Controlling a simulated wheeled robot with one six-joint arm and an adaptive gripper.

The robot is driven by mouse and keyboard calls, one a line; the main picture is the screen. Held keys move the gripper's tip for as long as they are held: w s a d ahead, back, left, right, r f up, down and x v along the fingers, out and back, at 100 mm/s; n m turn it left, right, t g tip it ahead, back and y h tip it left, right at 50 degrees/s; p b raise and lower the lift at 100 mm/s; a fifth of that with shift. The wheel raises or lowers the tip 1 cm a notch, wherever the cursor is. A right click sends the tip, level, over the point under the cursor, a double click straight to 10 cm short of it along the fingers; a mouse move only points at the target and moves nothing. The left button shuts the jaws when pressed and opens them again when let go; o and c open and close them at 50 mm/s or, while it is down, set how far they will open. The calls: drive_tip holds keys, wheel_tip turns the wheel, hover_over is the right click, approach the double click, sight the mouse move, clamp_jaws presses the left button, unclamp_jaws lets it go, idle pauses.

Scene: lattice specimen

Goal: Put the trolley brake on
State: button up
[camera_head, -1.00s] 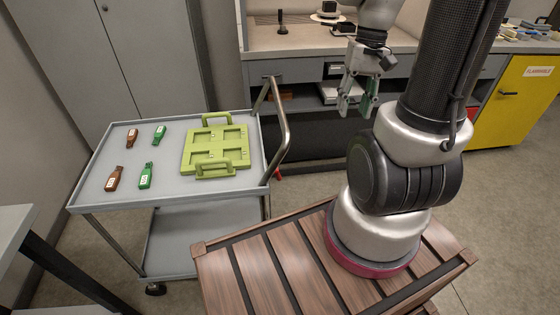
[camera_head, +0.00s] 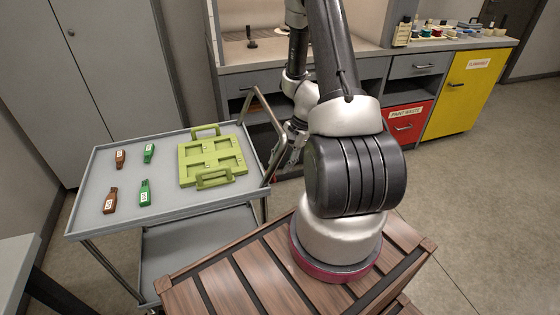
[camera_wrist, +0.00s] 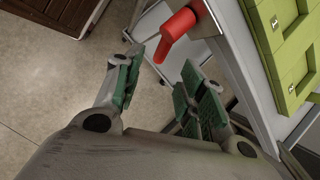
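The trolley (camera_head: 118,228) stands at left with a grey top tray and a tubular push handle (camera_head: 268,125) on its right end. A red lever (camera_wrist: 178,30), which looks like the brake, sticks out by the trolley's edge in the wrist view. My gripper (camera_wrist: 162,68) is open and empty, with green pads on its fingers. In the wrist view the lever's free end lies just beyond the gap between the fingertips, and no contact shows. In the head view my gripper (camera_head: 288,148) is low beside the push handle, partly behind my arm. The lever is not clear in that view.
A green case (camera_head: 212,160) and several small brown and green bottles (camera_head: 145,193) lie on the trolley tray. A grey workbench (camera_head: 410,48) with a red drawer (camera_head: 407,124) and yellow cabinet (camera_head: 465,95) stands behind. The floor at right is clear.

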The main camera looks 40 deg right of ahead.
drive_tip(key=x, duration=0.7)
clamp_jaws()
